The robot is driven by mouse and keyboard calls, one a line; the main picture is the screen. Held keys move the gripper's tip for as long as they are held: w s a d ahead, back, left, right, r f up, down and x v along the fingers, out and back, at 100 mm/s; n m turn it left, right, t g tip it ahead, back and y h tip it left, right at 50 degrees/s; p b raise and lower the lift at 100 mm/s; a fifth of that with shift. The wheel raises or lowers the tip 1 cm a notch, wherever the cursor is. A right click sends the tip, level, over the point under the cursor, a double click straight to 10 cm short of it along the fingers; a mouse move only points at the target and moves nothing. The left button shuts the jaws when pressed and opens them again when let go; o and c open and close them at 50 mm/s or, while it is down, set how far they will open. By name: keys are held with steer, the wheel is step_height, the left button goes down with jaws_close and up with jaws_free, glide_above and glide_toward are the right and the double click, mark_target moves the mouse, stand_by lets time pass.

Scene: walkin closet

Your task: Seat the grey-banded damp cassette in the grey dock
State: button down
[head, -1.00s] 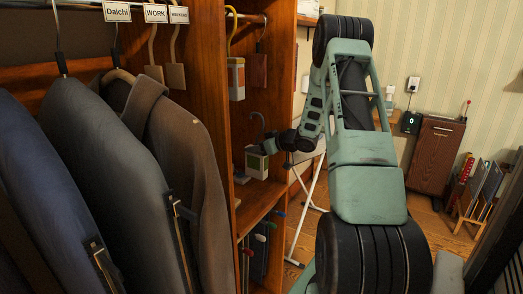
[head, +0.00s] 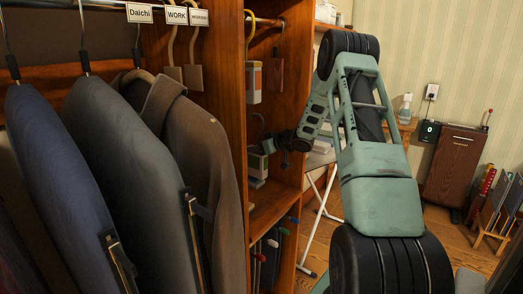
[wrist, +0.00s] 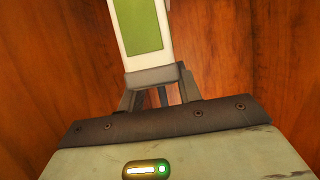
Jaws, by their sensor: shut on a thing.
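My gripper (wrist: 158,92) is shut on a white cassette (wrist: 124,30) with a green face and a grey band at its gripped end. In the head view the held cassette (head: 257,163) is partly hidden by the wardrobe's upright panel. It is inside the narrow bay, above the shelf, with a dark hook above it. A pale, flat piece (head: 257,183) lies on the shelf below; I cannot tell whether it is the grey dock. Another white cassette (head: 253,85) with a yellow hook hangs from the rail above.
A brown block (head: 277,72) hangs beside the upper cassette. The upright panel (head: 222,110) and several jackets (head: 125,140) bound the left side. The shelf (head: 272,208) has bare wood at its front. An ironing board's legs (head: 318,225) stand to the right.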

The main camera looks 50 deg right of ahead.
steer(key=shift+w+a, duration=0.15)
steer(key=shift+w, duration=1.3)
steer(key=shift+w+r, duration=0.1)
steer(key=shift+w, duration=0.45)
steer(key=w+p, duration=0.5)
steer(key=w, duration=0.4)
steer(key=shift+w+a, duration=0.3)
steer(key=shift+a, duration=0.1)
steer(key=shift+s+p, duration=0.1)
steer(key=shift+p, duration=0.35)
stand_by(1.2)
steer(key=shift+f+b, duration=0.95)
steer(key=shift+f, duration=1.05)
steer(key=c, duration=0.9)
jaws_free()
steer(key=shift+f, duration=0.1)
